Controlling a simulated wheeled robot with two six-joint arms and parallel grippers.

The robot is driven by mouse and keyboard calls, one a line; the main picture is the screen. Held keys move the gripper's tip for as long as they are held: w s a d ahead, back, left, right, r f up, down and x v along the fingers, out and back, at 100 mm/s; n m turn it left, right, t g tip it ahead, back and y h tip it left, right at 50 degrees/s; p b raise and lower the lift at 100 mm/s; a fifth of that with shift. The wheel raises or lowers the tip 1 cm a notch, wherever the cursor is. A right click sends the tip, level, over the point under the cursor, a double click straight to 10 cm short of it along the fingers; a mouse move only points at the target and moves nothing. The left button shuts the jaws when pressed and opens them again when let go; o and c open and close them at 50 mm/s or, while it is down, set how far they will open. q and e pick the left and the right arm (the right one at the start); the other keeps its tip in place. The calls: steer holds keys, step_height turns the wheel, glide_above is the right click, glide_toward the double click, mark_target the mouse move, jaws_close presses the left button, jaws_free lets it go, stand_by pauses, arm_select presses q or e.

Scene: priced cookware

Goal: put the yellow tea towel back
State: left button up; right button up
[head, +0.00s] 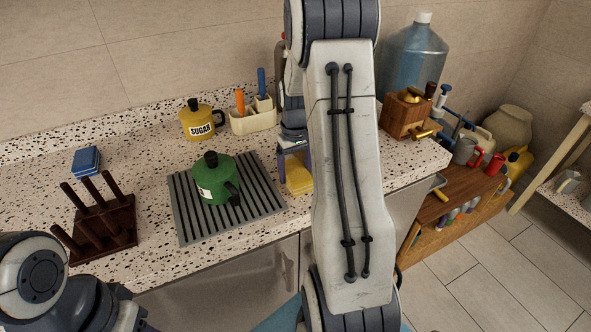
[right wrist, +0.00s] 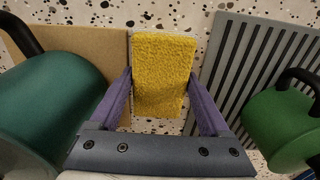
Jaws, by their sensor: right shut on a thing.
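The yellow tea towel (right wrist: 162,70) is a folded, fuzzy pad between the two purple fingers of my right gripper (right wrist: 160,88), which is shut on it. In the head view the towel (head: 299,178) shows beside my right gripper (head: 293,160), just right of the ridged grey mat, partly hidden by my right arm. I cannot tell whether it touches the counter. My left arm shows at the lower left, but its gripper is out of view.
A green pot (head: 215,180) stands on the grey mat (head: 262,205). In the wrist view a dark green pot (right wrist: 45,105) and a tan board (right wrist: 103,50) are left of the towel. A sugar pot (head: 198,122), caddy (head: 252,121) and dark wooden rack (head: 118,215) stand on the counter.

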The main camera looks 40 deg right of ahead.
mark_target(295, 171)
steer(key=o, duration=1)
step_height(295, 171, up, 12)
steer(key=a+n, duration=0.3)
steer(key=a, duration=1)
steer(key=s+a+n, duration=0.2)
steer(key=s+a, duration=0.3)
steer(key=a, duration=0.6)
steer(key=s+a+f+n, duration=0.1)
steer(key=s+a, duration=0.2)
steer(key=s, duration=0.2)
steer(key=s+a+f+n, duration=0.1)
steer(key=s+a+n, duration=0.1)
steer(key=s, duration=0.3)
steer(key=s+a+n+y, duration=0.1)
steer(key=s+a+n, duration=0.1)
steer(key=s+a, duration=0.3)
steer(key=shift+s+f, duration=0.4)
steer(key=shift+s, duration=0.2)
